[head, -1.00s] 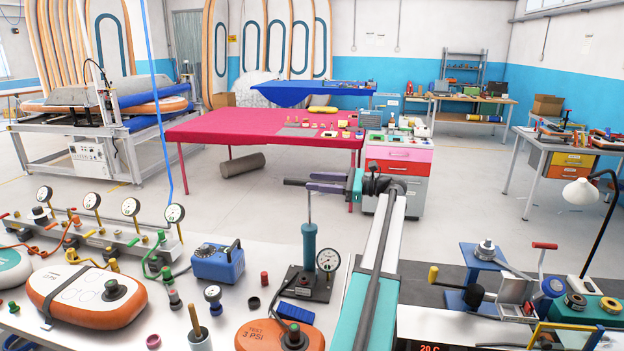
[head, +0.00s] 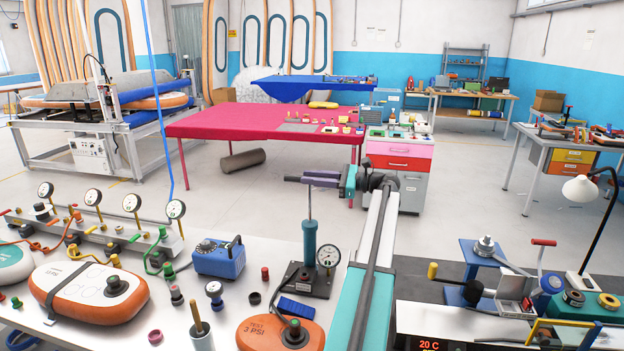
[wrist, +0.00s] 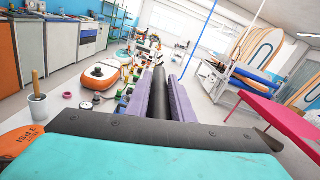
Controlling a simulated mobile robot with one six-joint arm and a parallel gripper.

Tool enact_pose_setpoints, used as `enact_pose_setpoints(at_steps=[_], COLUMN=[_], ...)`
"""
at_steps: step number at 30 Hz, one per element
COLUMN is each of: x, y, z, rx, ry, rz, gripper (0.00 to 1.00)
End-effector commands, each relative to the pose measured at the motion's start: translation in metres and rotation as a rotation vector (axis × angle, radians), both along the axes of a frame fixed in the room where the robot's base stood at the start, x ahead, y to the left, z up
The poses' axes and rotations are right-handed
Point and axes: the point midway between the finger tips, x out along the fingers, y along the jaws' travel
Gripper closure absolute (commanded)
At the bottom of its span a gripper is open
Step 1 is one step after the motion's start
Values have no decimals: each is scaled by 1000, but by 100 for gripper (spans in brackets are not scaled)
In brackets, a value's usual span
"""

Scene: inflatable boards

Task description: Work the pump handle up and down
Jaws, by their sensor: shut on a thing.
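The pump has a teal upright cylinder (head: 309,241) on a dark base, with a thin rod (head: 309,203) rising well out of its top. A dark crossbar handle (head: 292,179) sits at the rod's top. My gripper (head: 320,180) has purple fingers and is shut on the right part of this handle, coming from the right. In the wrist view the dark handle (wrist: 159,100) runs between the two purple fingers (wrist: 160,104). A round white gauge (head: 328,256) stands beside the cylinder; its needle is too small to read.
An orange board piece (head: 262,335), a blue box (head: 220,260) and small valves crowd the bench around the pump. A row of gauges (head: 132,203) stands at the left. A metal press device (head: 512,290) is at the right. The air around the handle is clear.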

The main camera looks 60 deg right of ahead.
Motion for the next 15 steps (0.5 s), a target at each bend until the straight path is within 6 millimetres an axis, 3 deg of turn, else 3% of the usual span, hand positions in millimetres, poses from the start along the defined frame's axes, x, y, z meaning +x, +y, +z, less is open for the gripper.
enact_pose_setpoints(at_steps=[7, 15], x=[0, -1], y=[-2, -2], z=[-16, -73], rx=[2, 4], ry=[-1, 1], rz=[-4, -4], gripper=[100, 100])
